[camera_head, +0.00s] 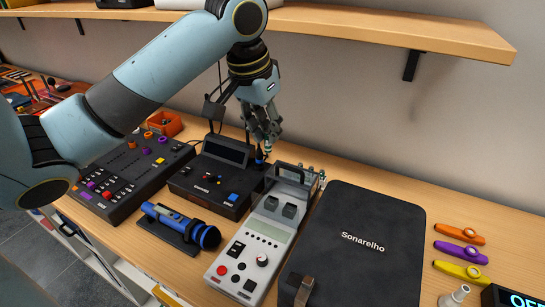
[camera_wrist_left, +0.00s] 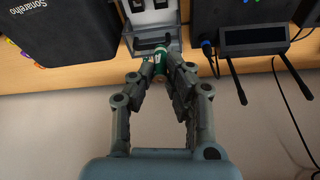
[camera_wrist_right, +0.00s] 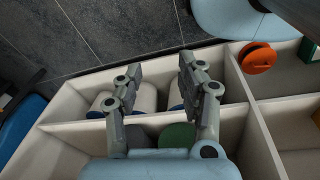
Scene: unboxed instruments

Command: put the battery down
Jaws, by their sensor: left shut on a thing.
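My left gripper (camera_head: 266,143) is shut on a battery, which shows as a small green and pale cylinder (camera_wrist_left: 159,60) between the fingertips in the left wrist view. The fingers hide part of it. It is held near the back end of the grey instrument (camera_head: 262,236), whose handle end (camera_wrist_left: 143,45) lies just beyond it in the left wrist view. I cannot tell whether the battery touches the instrument or the table (camera_head: 400,190). My right gripper (camera_wrist_right: 160,68) is open and empty above a compartmented shelf unit (camera_wrist_right: 70,147) in the right wrist view.
A black case (camera_head: 345,265) stands right of the instrument, and a black box with antennas (camera_head: 215,178) stands left. A blue microphone (camera_head: 180,225), a mixer (camera_head: 130,175) and kazoos (camera_head: 460,252) lie around. A wall shelf (camera_head: 400,32) runs above.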

